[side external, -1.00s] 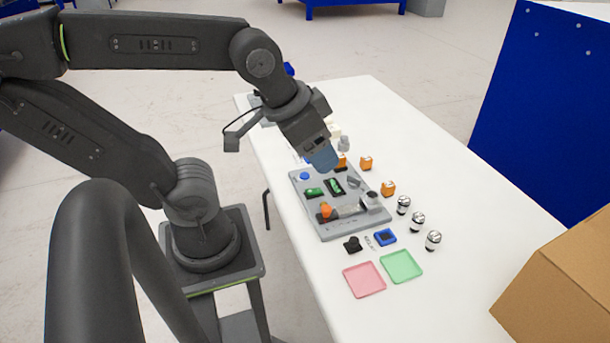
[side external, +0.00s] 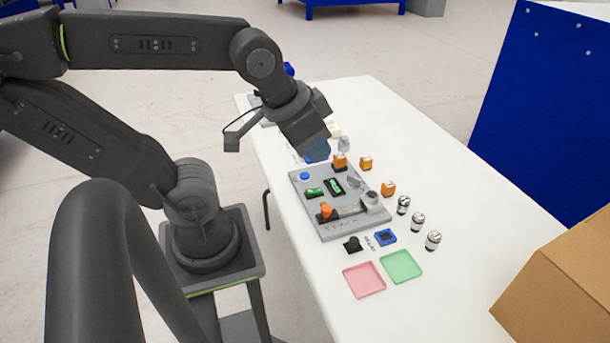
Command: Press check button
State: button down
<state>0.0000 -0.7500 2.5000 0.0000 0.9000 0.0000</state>
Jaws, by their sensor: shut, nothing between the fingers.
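A grey fixture board (side external: 346,228) lies on the white table and carries several small parts. A round blue button (side external: 305,176) sits at its far left corner; I take it for the check button, but its label is too small to read. A green part (side external: 314,192) and a dark module with a green display (side external: 335,186) are nearer on the board. An orange part (side external: 326,210) and a grey cylinder (side external: 371,198) are at its near side. My gripper (side external: 317,152) is shut and empty, above the far edge of the board, close to the blue button and apart from it.
Orange blocks (side external: 388,188) and silver-black cylinders (side external: 417,221) stand right of the board. A pink tray (side external: 365,280), a green tray (side external: 401,266), a blue frame (side external: 385,237) and a black part (side external: 352,244) lie in front. A cardboard box (side external: 565,285) is at the right.

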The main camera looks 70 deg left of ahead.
dwell(0.8)
jog(key=w+a+f+n+h, duration=0.2)
jog(key=w+n+h, duration=0.1)
jog(key=w+n, duration=0.25)
jog(key=w+a+f+n+h, duration=0.2)
jog(key=w+a+n, duration=0.15)
jog(key=w, duration=0.35)
jog(key=n+t+y, duration=0.4)
jog(key=n+y, duration=0.2)
jog(key=n, duration=1.3)
send_over(305, 176)
notch_tip(305, 176, down, 17)
jog(key=shift+f, duration=0.15)
jog(key=shift+f, duration=4.25)
